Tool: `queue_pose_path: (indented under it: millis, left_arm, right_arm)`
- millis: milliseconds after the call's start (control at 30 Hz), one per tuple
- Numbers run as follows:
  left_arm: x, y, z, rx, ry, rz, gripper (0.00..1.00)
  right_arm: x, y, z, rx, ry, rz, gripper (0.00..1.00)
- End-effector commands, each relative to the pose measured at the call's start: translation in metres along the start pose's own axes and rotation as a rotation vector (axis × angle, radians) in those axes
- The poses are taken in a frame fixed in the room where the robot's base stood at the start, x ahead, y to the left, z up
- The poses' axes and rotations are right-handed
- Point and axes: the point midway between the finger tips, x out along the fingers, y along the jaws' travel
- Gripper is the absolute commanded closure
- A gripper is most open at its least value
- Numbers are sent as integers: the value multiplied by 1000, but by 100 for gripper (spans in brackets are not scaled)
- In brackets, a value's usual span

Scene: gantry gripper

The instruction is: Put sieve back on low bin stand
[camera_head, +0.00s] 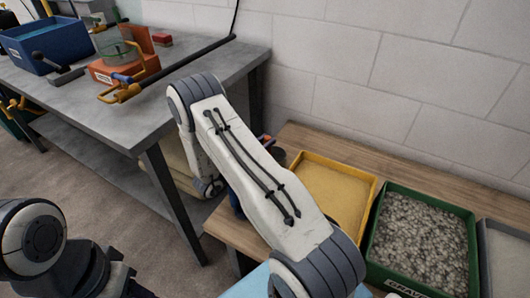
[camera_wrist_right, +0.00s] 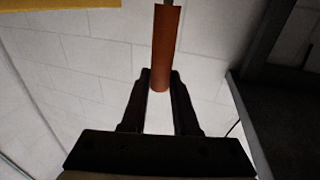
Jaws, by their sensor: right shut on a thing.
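The right gripper (camera_wrist_right: 158,82) is shut on one end of a reddish-brown round handle (camera_wrist_right: 166,45) in the right wrist view. The low bin stand (camera_head: 310,142) is a wooden bench at the right, along the wall. My left arm shows at the lower left, but its gripper is not clearly in view.
The stand holds a yellow bin of sand (camera_head: 374,186), a green bin of gravel (camera_head: 470,215) and a grey bin (camera_head: 484,230). A grey workbench (camera_head: 130,125) at the left carries a blue bin (camera_head: 50,62) and an orange device (camera_head: 145,72). Wall behind.

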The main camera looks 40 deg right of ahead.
Motion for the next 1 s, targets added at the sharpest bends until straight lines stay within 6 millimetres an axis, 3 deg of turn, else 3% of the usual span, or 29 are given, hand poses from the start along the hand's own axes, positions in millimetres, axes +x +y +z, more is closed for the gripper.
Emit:
queue_pose_path:
  millis: [200, 567, 600, 667, 1000]
  left_arm:
    - [6, 0, 0, 0, 0, 0, 50]
    - [9, -1, 0, 0, 0, 0, 50]
    - [8, -1, 0, 0, 0, 0, 50]
    - [8, -1, 0, 0, 0, 0, 50]
    - [5, 0, 0, 0, 0, 0, 50]
  right_arm:
    - [-1, 0, 31, -2, 1, 0, 100]
    - [-1, 0, 36, 0, 1, 0, 100]
    - [-1, 0, 35, 0, 0, 0, 60]
    - [-1, 0, 35, 0, 0, 0, 41]
    - [-1, 0, 32, 0, 0, 0, 41]
